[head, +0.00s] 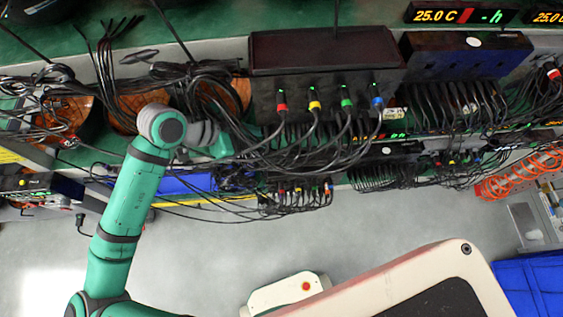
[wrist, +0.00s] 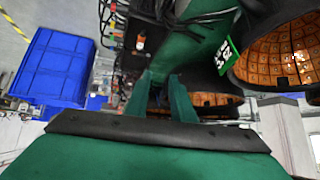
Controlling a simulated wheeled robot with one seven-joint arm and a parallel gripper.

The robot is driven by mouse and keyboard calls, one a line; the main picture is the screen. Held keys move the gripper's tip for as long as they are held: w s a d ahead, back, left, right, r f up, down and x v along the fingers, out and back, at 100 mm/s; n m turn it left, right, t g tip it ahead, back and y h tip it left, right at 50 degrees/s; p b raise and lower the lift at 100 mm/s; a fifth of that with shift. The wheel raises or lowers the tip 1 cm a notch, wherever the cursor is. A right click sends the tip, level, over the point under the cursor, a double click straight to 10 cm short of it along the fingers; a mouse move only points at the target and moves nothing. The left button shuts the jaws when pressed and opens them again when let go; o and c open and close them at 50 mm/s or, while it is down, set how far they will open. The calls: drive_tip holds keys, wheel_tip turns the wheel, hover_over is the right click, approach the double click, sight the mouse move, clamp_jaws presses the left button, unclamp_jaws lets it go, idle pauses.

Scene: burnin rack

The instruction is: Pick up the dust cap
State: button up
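I cannot make out a dust cap in either view. In the wrist view my gripper (wrist: 160,80) shows two green fingers standing apart, with a gap between them and nothing visibly held. Behind the fingers are a green surface and dark cables. In the head view my arm reaches up to the cable bundles left of the dark box (head: 325,88); its end is partly lost among the cables, and the fingers cannot be made out there.
Colour-banded plugs and hanging cables (head: 310,145) crowd the rack. Round copper-coloured openings (wrist: 275,55) lie at the right of the wrist view. A blue crate (wrist: 55,68) is at its left. The grey floor (head: 200,260) is mostly open.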

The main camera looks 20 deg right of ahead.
sight(284, 163)
drive_tip(key=shift+s+d+f+m+g+y, duration=0.35)
drive_tip(key=shift+s+d+f+m+y, duration=0.25)
drive_tip(key=shift+f, duration=1.05)
drive_tip(key=shift+s+d+f+m+g+y, duration=0.35)
drive_tip(key=shift+s+d+f, duration=0.5)
drive_tip(key=shift+f, duration=0.75)
drive_tip(key=shift+s+d+f+m+g+y, duration=0.4)
drive_tip(key=shift+d+f, duration=0.45)
drive_tip(key=shift+f, duration=0.8)
drive_tip(key=shift+s, duration=0.1)
clamp_jaws()
